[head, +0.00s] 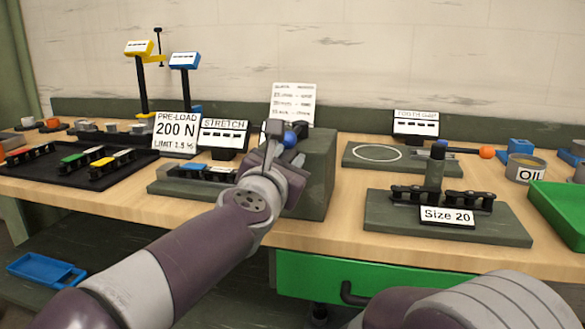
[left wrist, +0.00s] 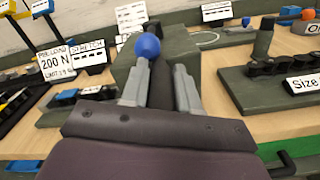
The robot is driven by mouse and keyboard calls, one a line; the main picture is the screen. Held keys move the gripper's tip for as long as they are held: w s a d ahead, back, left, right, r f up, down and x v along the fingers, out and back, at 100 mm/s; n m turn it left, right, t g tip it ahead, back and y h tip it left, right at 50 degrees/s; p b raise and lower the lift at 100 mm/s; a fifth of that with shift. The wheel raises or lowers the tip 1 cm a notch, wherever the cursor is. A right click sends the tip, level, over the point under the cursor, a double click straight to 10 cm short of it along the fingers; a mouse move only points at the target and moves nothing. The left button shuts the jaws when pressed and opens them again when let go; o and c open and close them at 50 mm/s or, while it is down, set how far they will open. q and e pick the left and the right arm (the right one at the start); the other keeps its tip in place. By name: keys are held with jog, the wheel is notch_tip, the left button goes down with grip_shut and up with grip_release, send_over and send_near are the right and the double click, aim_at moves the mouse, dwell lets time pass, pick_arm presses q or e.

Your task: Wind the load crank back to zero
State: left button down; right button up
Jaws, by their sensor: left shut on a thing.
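The load crank shows by its blue ball knob (head: 290,139), at the front of a dark green block (head: 318,170) in the middle of the bench. My left gripper (head: 284,144) reaches up to it and is shut on the crank's handle. In the left wrist view the blue knob (left wrist: 148,45) stands out by the left finger, above the jaws (left wrist: 160,70). The gripper hides the rest of the crank, so I cannot tell its angle. The sign (head: 176,131) reads PRE-LOAD 200 N; a STRETCH display (head: 223,133) stands beside it. My right gripper is out of view.
A chain fixture labelled Size 20 (head: 446,216) stands right of the block. A black tray (head: 45,180) with chain pieces lies at the left. A green bin (head: 560,215) and an OIL cup (head: 526,167) are at the right.

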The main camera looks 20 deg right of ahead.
pick_arm(q)
jog(key=shift+w+a+n, duration=0.2)
jog(key=shift+n, duration=0.2)
jog(key=shift+f, duration=0.1)
jog(key=c, duration=0.8)
grip_release()
jog(key=shift+c, duration=0.2)
jog(key=b+v, duration=0.2)
jog(key=v, duration=1)
jog(key=shift+s+a, duration=0.2)
jog(key=shift+s, duration=0.1)
